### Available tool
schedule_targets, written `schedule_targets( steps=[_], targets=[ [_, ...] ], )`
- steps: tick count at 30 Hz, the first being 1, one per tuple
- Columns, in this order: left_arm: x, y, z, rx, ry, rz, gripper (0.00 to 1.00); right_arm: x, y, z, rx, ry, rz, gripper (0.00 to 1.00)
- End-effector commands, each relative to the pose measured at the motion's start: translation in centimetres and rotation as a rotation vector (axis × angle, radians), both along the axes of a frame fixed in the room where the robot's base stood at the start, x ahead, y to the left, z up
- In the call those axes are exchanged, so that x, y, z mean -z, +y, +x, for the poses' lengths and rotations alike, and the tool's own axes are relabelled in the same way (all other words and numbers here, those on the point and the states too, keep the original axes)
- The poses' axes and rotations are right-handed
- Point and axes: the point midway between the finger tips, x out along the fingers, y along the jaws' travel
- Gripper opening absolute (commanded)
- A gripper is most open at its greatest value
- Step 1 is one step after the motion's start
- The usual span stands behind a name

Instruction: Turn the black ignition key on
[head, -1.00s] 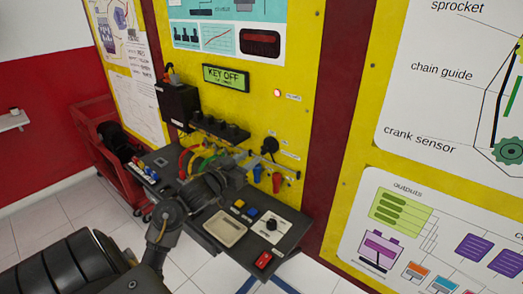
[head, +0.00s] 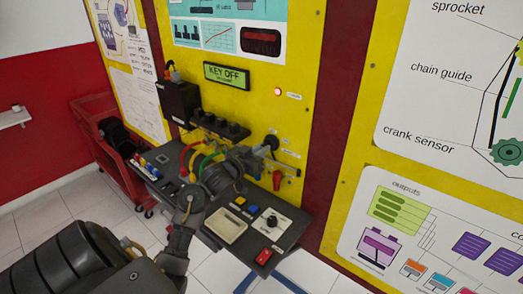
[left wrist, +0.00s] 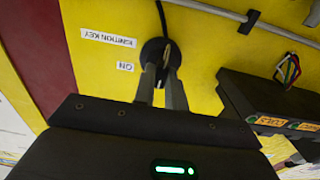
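The black ignition key switch (head: 270,143) is on the yellow panel, right of the cable sockets. In the left wrist view the round black switch (left wrist: 157,50) is beside labels reading "IGNITION KEY" and "ON". My left gripper (left wrist: 161,70) has its two fingers at the switch, a narrow gap apart, with the dark key part between the tips. Whether they press on it cannot be told. In the head view my left gripper (head: 262,152) reaches the switch from the left. The display (head: 227,77) reads "KEY OFF". My right gripper is not in view.
A dark shelf below holds a tray (head: 226,225), a black knob (head: 271,222) and a red switch (head: 263,256). A red knob (head: 278,179) is under the key switch. Coloured cables (head: 195,158) loop left of my gripper. A red lamp (head: 278,92) is lit.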

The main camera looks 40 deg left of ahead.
Motion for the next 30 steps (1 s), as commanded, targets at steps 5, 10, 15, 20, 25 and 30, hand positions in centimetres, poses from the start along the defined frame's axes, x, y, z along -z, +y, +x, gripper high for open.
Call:
schedule_targets(
  steps=[5, 10, 15, 20, 25, 30],
  targets=[
    [0.0, -0.2, 0.0, 0.0, 0.001, 0.0, 0.0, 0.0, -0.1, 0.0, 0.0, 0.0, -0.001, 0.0],
    [0.1, -0.1, 0.0, 0.001, 0.001, 0.021, 0.0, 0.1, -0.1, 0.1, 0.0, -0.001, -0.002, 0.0],
    [0.1, -0.1, 0.0, 0.001, 0.004, 0.089, 0.0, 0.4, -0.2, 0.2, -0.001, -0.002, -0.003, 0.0],
    [0.2, -0.1, 0.0, 0.001, 0.006, 0.205, 0.0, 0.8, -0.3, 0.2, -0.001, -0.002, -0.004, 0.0],
    [0.3, -0.1, 0.0, 0.002, 0.01, 0.363, 0.0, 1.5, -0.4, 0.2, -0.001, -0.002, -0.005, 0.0],
    [0.3, -0.2, 0.0, 0.001, 0.012, 0.524, 0.0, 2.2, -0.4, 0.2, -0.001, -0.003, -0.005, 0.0]
  ],
)
